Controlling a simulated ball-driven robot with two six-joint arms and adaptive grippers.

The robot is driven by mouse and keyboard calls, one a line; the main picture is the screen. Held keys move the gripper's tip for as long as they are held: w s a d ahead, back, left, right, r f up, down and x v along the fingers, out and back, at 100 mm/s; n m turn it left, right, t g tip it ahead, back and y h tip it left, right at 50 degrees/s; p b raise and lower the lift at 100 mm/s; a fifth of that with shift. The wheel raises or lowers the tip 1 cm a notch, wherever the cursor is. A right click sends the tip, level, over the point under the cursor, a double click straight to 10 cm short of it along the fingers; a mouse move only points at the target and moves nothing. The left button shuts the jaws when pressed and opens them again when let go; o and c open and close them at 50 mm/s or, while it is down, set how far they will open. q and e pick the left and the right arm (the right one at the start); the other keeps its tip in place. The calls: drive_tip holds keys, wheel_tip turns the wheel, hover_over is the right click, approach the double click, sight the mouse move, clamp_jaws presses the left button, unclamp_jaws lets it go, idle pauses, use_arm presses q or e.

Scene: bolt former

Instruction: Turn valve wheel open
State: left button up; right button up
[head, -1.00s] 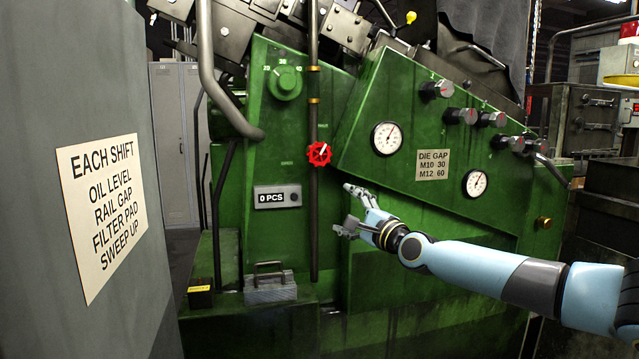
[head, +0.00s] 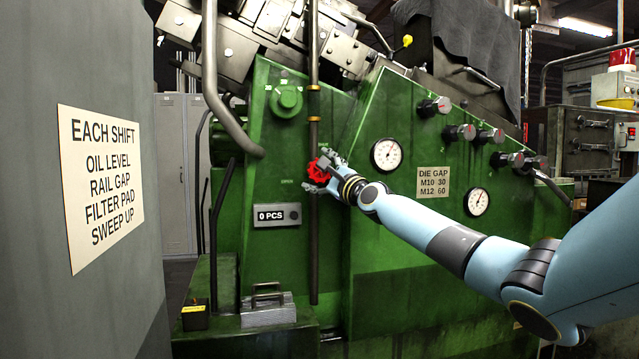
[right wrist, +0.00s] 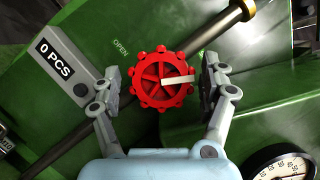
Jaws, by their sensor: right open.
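The red valve wheel (head: 318,171) is on the dark vertical pipe at the front of the green machine. In the right wrist view the wheel (right wrist: 162,78) shows whole, with spokes, a knobbed rim and a pale pointer bar toward the right. My right gripper (head: 322,172) is at the wheel and partly covers it in the head view. In the right wrist view my right gripper (right wrist: 163,85) is open, one finger on each side of the wheel, with a visible gap on the left. The word OPEN is printed up and left of the wheel. My left gripper is not in view.
A 0 PCS counter (head: 277,215) is below left of the wheel. Gauges (head: 387,154) and knobs (head: 459,133) are on the sloped panel to the right. A grey cabinet (head: 105,270) with a sign stands at the left. A metal block with a handle (head: 268,310) sits on the low ledge.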

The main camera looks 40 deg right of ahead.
drive_tip(key=shift+w+r, duration=0.15)
drive_tip(key=c, duration=1.2)
